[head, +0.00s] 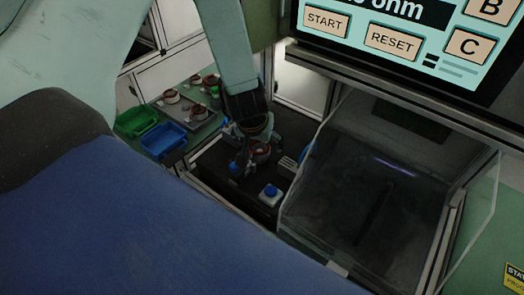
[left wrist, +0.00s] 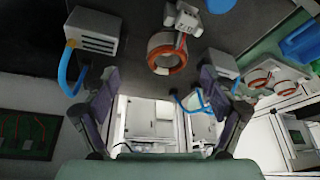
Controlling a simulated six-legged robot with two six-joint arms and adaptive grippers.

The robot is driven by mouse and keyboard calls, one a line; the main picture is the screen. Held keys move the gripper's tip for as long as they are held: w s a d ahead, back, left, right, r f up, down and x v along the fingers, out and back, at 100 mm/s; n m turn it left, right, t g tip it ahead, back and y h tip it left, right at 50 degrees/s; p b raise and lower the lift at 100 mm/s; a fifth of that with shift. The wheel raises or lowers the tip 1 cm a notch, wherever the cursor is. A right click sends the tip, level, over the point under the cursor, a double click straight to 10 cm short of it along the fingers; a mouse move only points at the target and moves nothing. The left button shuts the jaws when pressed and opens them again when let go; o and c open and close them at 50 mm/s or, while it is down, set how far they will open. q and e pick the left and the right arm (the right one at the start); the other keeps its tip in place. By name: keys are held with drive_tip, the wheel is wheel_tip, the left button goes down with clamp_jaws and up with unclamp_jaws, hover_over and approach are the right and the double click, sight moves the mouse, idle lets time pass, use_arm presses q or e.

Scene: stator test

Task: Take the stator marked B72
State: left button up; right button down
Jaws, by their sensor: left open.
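A stator (head: 261,151), a ring with copper-coloured windings, sits on the dark test station. My left gripper (head: 248,138) is just above it in the head view and partly covers it. In the left wrist view the stator (left wrist: 166,54) shows ahead of the open fingers (left wrist: 158,78), roughly midway between them. The fingers are apart and empty. A white tag (left wrist: 183,20) with dark characters is beside that stator; it is too small and turned to read surely. My right gripper is not in view.
Several stators stand on a grey tray (head: 183,122) at the left. A green bin (head: 137,121) and a blue bin (head: 163,139) are in front of it. A blue button (head: 270,191) and a clear-walled enclosure (head: 330,190) are to the right. A screen (head: 350,42) hangs above.

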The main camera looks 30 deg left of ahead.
sight(260, 151)
use_arm(q)
drive_tip(key=f, duration=0.1)
drive_tip(key=a+f, duration=0.1)
drive_tip(key=f, duration=0.1)
drive_tip(key=shift+w+a, duration=0.3)
drive_tip(key=shift+w, duration=0.05)
drive_tip(key=x, duration=0.2)
drive_tip(key=b+x, duration=0.1)
drive_tip(key=x, duration=0.1)
drive_tip(key=shift+w+d, duration=0.2)
drive_tip(key=shift+w, duration=0.05)
drive_tip(key=shift+s+a+r, duration=0.1)
drive_tip(key=shift+s+a, duration=0.05)
drive_tip(key=shift+a, duration=0.1)
drive_tip(key=shift+w+d, duration=0.2)
drive_tip(key=c, duration=0.6)
drive_tip(key=shift+s+a, duration=0.15)
drive_tip(key=c, duration=0.9)
drive_tip(key=shift+c, duration=0.2)
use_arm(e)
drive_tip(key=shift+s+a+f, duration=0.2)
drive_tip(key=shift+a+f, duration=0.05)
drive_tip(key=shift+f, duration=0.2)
